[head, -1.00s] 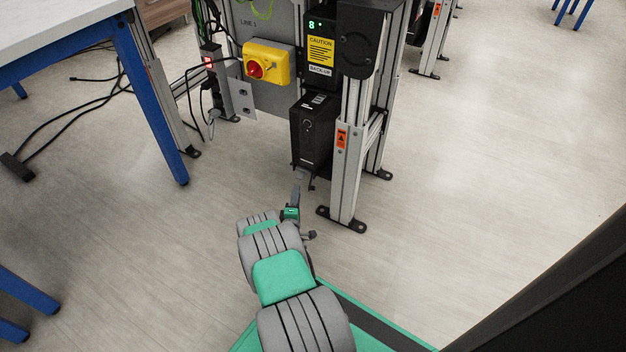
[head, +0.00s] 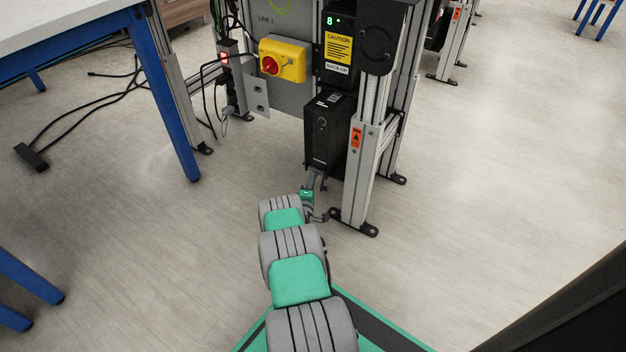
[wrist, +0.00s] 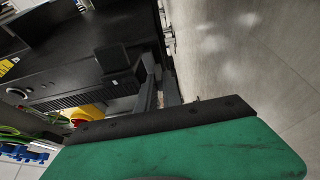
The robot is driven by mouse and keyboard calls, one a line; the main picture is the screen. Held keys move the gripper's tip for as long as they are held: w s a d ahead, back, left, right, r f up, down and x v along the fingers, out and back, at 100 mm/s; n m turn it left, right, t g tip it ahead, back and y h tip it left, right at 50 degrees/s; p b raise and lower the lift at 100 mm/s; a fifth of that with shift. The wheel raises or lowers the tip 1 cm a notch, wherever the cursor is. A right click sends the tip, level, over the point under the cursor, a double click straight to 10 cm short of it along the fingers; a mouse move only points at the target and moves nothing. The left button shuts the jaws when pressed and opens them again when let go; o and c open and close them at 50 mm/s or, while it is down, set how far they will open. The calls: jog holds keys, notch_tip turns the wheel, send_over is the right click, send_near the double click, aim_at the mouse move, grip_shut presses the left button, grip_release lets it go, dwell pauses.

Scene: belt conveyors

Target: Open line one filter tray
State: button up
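The line one unit is a black box (head: 325,130) on the frame marked LINE 1, below the caution and BACK-UP labels. I cannot clearly make out the filter tray's edges on it. My gripper (head: 314,180) is just below the box's lower front, beside the frame leg. In the wrist view, the fingers of my gripper (wrist: 160,88) appear as two grey strips with a gap, apparently open and empty. A black block (wrist: 118,60) sticks out from the dark box beside the fingertips; I cannot tell whether they touch.
A yellow switch box (head: 282,60) with a red knob is left of the box. The metal frame leg (head: 362,175) stands close right of my gripper. A blue-legged table (head: 165,90) is at left, with black cables (head: 80,120) on the floor. Floor at right is clear.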

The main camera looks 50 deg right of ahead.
grip_shut()
dwell(0.4)
dwell(0.5)
